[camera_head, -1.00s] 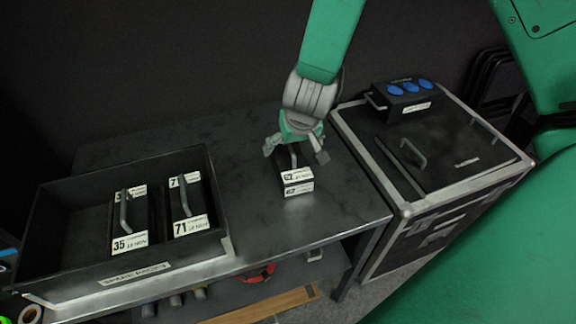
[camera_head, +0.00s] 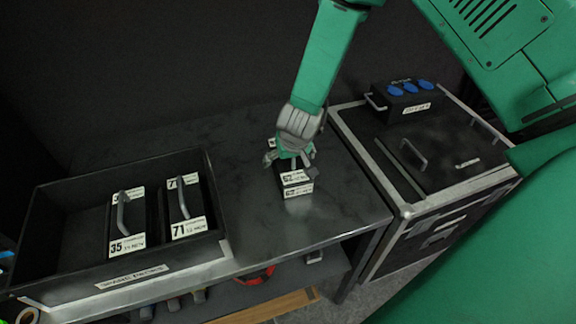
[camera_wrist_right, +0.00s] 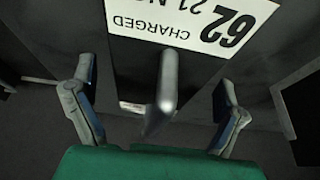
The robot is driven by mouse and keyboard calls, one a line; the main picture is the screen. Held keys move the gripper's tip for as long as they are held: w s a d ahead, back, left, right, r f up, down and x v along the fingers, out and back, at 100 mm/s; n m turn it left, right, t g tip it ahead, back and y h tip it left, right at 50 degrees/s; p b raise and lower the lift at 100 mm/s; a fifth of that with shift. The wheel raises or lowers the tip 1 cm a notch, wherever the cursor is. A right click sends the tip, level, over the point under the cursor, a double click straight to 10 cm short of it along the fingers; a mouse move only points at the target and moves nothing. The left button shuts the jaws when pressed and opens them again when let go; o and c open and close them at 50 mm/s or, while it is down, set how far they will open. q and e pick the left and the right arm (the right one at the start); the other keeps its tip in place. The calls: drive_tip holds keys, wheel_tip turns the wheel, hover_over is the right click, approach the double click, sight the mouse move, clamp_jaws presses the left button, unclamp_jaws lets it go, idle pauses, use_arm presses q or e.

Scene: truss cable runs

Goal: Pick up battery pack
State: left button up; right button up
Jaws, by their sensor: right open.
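A black battery pack (camera_head: 297,190) with white labels reading 62 stands on the dark table, right of the tray. In the right wrist view its label reads 62 CHARGED (camera_wrist_right: 190,22), and its grey bar handle (camera_wrist_right: 167,80) rises between my fingers. My right gripper (camera_head: 289,160) is over the pack, its fingers open on both sides of the handle and apart from it; it also shows in the right wrist view (camera_wrist_right: 158,100). The gripper hides part of the pack's top in the head view. My left gripper is not in view.
A black tray (camera_head: 40,235) on the left of the table holds packs labelled 35 (camera_head: 127,243) and 71 (camera_head: 189,228). A black case (camera_head: 455,165) with metal edges stands right of the table, carrying a box with blue sockets (camera_head: 402,97). The table between tray and pack is clear.

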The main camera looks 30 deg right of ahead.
drive_tip(key=shift+d, duration=0.1)
drive_tip(key=c, duration=1.8)
drive_tip(key=shift+o, duration=0.2)
drive_tip(key=shift+r, duration=0.1)
